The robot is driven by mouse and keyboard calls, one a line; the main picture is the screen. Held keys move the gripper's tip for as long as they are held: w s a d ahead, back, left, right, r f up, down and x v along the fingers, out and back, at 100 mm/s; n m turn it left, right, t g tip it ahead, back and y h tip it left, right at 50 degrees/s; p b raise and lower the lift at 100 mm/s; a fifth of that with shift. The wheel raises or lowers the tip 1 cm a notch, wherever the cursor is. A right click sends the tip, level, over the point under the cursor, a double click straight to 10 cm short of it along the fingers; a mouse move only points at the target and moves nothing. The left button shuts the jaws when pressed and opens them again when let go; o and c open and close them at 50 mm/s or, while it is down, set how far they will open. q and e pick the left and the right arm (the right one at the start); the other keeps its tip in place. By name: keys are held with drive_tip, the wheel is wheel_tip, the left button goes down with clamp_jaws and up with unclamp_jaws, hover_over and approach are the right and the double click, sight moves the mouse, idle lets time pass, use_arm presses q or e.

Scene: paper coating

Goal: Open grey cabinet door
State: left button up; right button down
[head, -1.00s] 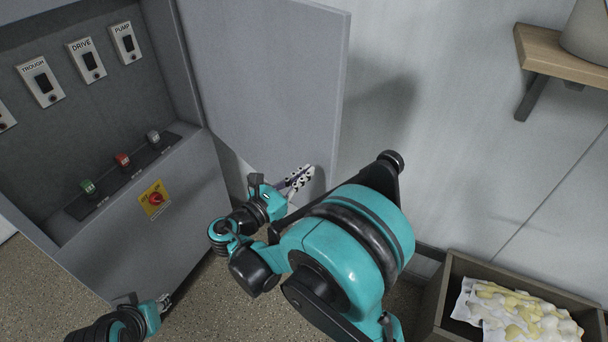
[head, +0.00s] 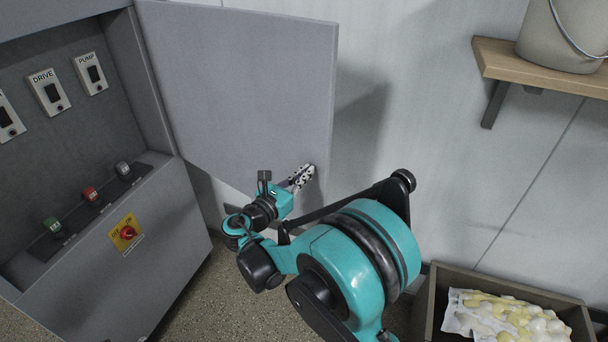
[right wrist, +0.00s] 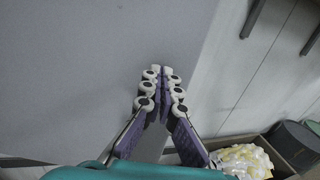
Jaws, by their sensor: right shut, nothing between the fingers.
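The grey cabinet (head: 165,235) stands at the left in the head view. Its grey door (head: 240,90) is swung wide open to the right, showing the panel inside. My right gripper (head: 303,176) is at the lower right part of the door, near its free edge, in front of its inner face. In the right wrist view the fingers (right wrist: 160,85) are shut together with nothing between them, and the door face (right wrist: 90,70) fills the left. Whether the fingertips touch the door I cannot tell. My left gripper is out of view.
A wooden shelf (head: 540,72) with a bucket (head: 565,35) is on the wall at right. A crate (head: 428,305) holding a bag (head: 505,318) stands below.

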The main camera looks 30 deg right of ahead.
sight(320, 170)
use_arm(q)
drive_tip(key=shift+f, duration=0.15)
use_arm(e)
drive_tip(key=w+x, duration=0.1)
drive_tip(key=x, duration=1.8)
drive_tip(key=shift+w+a, duration=0.25)
drive_tip(key=shift+w, duration=0.05)
